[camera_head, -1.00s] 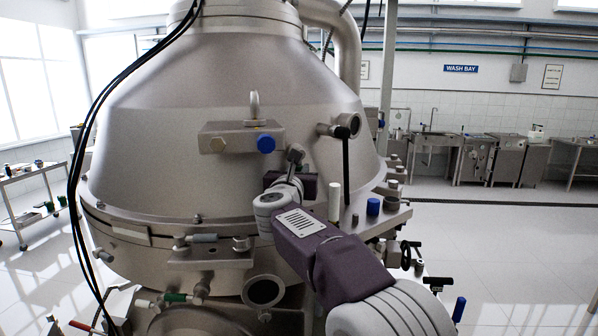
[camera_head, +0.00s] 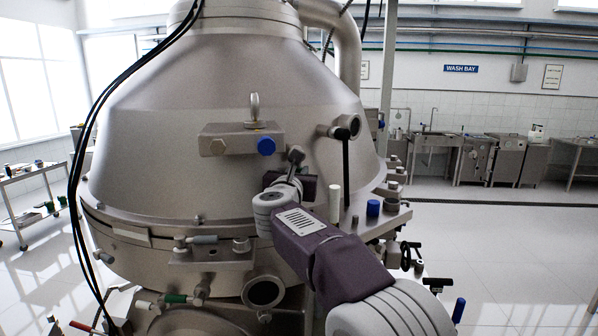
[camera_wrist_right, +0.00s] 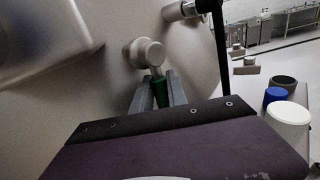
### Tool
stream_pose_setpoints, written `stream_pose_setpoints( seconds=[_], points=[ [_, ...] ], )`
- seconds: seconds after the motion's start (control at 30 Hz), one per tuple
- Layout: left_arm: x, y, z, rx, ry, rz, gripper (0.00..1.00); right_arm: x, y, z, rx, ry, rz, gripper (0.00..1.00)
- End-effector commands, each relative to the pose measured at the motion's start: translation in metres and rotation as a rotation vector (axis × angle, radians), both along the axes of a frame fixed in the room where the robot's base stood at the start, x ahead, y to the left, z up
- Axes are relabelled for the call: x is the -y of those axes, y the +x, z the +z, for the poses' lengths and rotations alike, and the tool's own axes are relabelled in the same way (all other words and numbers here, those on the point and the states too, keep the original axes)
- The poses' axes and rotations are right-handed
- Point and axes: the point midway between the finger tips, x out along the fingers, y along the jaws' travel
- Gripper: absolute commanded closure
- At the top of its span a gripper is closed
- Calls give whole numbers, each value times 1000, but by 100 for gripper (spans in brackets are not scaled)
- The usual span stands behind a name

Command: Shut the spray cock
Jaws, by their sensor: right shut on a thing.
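The spray cock (camera_head: 296,155) sticks out of the side of the large steel cone-shaped bowl hood (camera_head: 170,110). In the right wrist view the cock's round metal body (camera_wrist_right: 147,53) meets the hood wall, and its green handle (camera_wrist_right: 160,90) points down toward my gripper. My right gripper (camera_wrist_right: 160,93) is shut on this green handle, with one grey finger on each side. In the head view my right gripper (camera_head: 293,176) is just below the cock, and my own wrist hides the handle. My left gripper is not in view.
A sight-glass fitting (camera_head: 346,126) with a black lever (camera_head: 346,170) is right of the cock. A white post (camera_head: 335,203) and a blue-capped post (camera_head: 373,208) stand close to my wrist. A bracket with a blue knob (camera_head: 266,145) is up left. Open floor (camera_head: 500,250) lies right.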

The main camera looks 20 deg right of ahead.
Motion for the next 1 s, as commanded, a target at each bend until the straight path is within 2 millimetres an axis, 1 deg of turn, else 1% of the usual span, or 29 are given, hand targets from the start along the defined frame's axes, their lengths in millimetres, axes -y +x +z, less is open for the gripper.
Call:
stream_pose_setpoints(
  seconds=[0.03, 0.1, 0.2, 0.33, 0.6, 0.63, 0.67, 0.7, 1.0],
  points=[
    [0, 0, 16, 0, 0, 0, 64, -3, 0, 8, -1, 52, 1, 100],
    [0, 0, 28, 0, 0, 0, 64, -7, 1, 10, -2, 141, 1, 100],
    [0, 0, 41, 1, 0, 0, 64, -11, 1, 9, -1, 250, 1, 100],
    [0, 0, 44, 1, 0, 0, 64, -14, 1, 5, 0, 320, 1, 100],
    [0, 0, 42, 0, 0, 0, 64, -14, 0, 2, 2, 324, 1, 100],
    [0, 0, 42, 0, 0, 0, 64, -14, 0, 2, 2, 324, 1, 73],
    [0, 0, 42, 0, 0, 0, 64, -14, 0, 2, 1, 323, 1, 65],
    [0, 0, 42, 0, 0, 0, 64, -14, 0, 3, 1, 323, 1, 59],
    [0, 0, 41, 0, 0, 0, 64, -15, -1, 3, 1, 322, 1, 59]
  ],
)
